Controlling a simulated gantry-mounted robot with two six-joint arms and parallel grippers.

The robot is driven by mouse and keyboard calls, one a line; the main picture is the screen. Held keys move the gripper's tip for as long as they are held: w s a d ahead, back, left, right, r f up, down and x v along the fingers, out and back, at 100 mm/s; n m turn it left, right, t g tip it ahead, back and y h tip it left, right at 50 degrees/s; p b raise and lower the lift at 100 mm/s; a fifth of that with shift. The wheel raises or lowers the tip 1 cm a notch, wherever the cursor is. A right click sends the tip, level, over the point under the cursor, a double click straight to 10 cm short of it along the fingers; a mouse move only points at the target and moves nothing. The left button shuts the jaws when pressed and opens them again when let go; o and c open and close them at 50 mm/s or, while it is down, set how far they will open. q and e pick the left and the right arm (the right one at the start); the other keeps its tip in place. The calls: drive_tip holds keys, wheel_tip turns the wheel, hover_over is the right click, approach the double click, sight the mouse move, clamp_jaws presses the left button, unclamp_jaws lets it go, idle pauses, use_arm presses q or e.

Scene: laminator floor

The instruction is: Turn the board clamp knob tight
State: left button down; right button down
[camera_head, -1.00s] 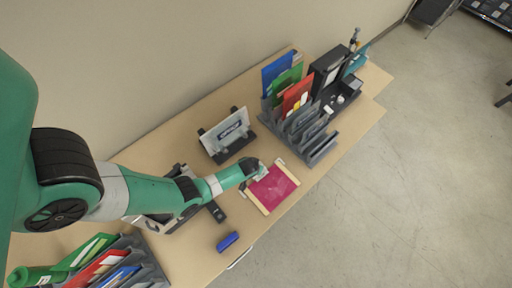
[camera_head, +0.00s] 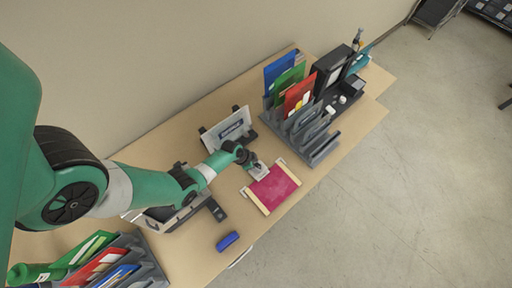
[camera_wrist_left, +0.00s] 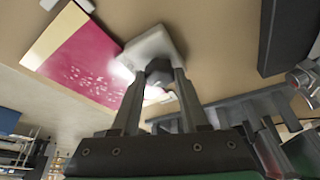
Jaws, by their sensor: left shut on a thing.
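A crimson board (camera_head: 273,186) with pale wooden strips along two ends lies on the table. It also shows at the upper left of the left wrist view (camera_wrist_left: 85,65). A pale grey clamp block (camera_head: 260,172) sits by its upper left corner; it also shows in the left wrist view (camera_wrist_left: 150,45). My left gripper (camera_head: 251,160) is at this block. In the left wrist view its two fingers (camera_wrist_left: 158,82) are shut on the dark grey clamp knob (camera_wrist_left: 158,67), at the block. The fingers partly hide the knob. My right gripper is in neither view.
A tilted panel on a dark stand (camera_head: 229,132) is close behind my left gripper. A grey file rack (camera_head: 313,140) with coloured folders stands to the right. A blue object (camera_head: 227,241) and a small dark device (camera_head: 217,211) lie nearer the front. Table between them is clear.

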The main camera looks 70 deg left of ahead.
use_arm(q)
drive_tip(key=shift+a+m+h+p, duration=0.1)
drive_tip(key=shift+m+h+p, duration=0.4)
drive_tip(key=shift+m, duration=1.4)
drive_tip(key=shift+g+h, duration=0.3)
drive_tip(key=shift+c, duration=2.1)
unclamp_jaws()
